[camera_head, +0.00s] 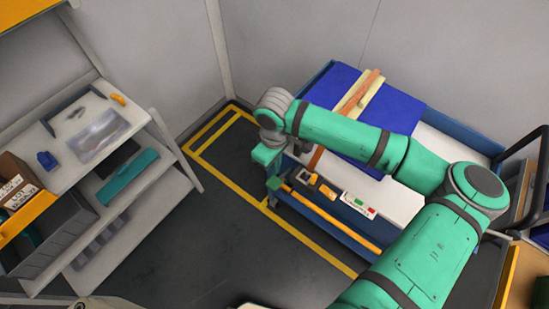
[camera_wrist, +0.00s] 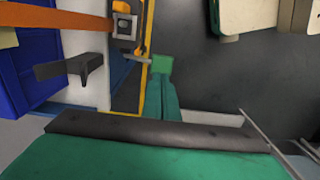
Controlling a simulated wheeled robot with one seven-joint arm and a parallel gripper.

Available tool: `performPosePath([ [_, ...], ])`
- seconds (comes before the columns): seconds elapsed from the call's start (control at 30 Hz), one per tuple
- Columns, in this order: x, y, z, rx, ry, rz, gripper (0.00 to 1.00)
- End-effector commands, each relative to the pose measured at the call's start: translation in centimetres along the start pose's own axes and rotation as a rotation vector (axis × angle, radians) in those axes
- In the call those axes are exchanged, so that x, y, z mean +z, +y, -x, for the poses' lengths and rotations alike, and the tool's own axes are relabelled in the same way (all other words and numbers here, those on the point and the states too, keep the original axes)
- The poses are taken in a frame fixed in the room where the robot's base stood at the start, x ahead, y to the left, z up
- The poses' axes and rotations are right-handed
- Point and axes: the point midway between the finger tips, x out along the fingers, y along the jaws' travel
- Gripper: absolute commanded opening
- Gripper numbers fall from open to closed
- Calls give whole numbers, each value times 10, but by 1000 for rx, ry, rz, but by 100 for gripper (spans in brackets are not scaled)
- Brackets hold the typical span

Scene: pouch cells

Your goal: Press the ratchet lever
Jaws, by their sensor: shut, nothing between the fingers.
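The ratchet (camera_head: 314,180) sits on the near edge of the cart, at the end of an orange strap (camera_head: 317,158). In the wrist view the ratchet (camera_wrist: 124,25) is a grey and orange buckle at the top, with the strap (camera_wrist: 55,18) running left. Its lever cannot be told apart clearly. My gripper (camera_head: 275,183) is shut and empty at the cart's left front corner, left of the ratchet. In the wrist view its green tip (camera_wrist: 161,67) appears apart from the ratchet, lower and to the right.
A shelf rack (camera_head: 150,118) stands left. Dark floor between them is free.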

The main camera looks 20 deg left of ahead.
Motion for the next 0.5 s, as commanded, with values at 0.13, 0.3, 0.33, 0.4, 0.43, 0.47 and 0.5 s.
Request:
performPosePath([
  [0.13, 0, 0, -28, -2, -1, -1, 0],
  [0.3, 0, 0, -52, -1, -1, 0, 0],
  [0.33, 0, 0, -55, -1, 0, 0, 0],
  [0.4, 0, 0, -60, 0, 0, -1, 0],
  [0.43, 0, 0, -62, 0, 0, -1, 0],
  [0.47, 0, 0, -64, 0, 0, -1, 0],
  [0.5, 0, 0, -65, 0, 1, 0, 0],
])
